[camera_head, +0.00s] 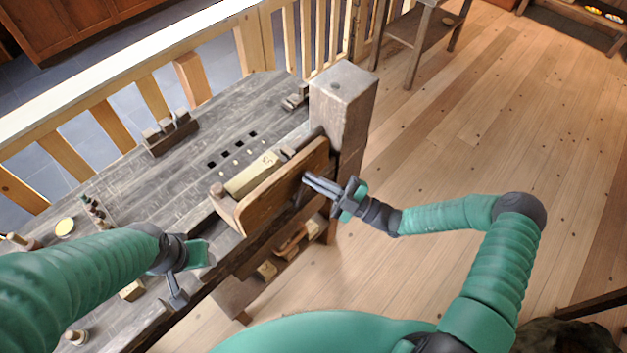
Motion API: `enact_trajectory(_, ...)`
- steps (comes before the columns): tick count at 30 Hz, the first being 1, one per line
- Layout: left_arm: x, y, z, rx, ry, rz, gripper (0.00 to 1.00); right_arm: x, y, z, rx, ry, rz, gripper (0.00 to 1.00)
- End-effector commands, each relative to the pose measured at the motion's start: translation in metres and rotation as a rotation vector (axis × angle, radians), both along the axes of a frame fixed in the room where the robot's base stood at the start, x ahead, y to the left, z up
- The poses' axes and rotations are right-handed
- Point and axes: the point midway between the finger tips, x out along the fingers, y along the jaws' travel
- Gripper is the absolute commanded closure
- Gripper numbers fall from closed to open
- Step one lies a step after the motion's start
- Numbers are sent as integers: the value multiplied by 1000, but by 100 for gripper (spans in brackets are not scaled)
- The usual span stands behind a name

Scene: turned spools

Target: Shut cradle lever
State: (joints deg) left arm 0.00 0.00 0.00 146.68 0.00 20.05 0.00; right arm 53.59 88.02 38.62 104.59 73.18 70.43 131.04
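A wooden cradle with a tall brown side board (285,188) stands at the bench's right edge, beside a thick wooden post (343,90). A pale wood block (254,174) lies in it behind the board. My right gripper (307,182) is at the outer face of the board, its fingers pointing left. Its fingertips are close to the board; I cannot tell if they touch it or hold anything. A small dark part (299,197) shows just below the fingertips, perhaps the lever. My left gripper (179,300) hangs over the bench's front edge, away from the cradle.
The grey wooden bench (185,180) has a row of dark square holes and a small rack (170,134) at the back. Small bottles (94,210) and a round yellow disc (65,227) stand at left. A shelf with wooden pieces (292,242) is below. Open floor lies right.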

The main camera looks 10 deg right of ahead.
Motion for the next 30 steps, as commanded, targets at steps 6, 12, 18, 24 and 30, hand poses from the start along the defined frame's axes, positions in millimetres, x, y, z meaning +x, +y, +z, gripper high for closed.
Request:
enact_trajectory(6, 0, 0, 0, 0, 0, 0, 48, 2, -2, -2, -5, 4, -8, 100)
enact_trajectory(12, 0, 0, 23, 0, 0, 0, 48, -5, 9, 18, -3, 4, -2, 100)
enact_trajectory(18, 1, 0, 29, 0, -2, 0, 48, -25, 7, 17, -6, 0, -1, 100)
enact_trajectory(24, 0, 0, 16, 0, 1, 0, 48, -49, -29, 0, -4, 0, 3, 100)
enact_trajectory(30, 0, 0, 11, 0, 0, 0, 48, -63, -49, -8, -3, -1, 5, 100)
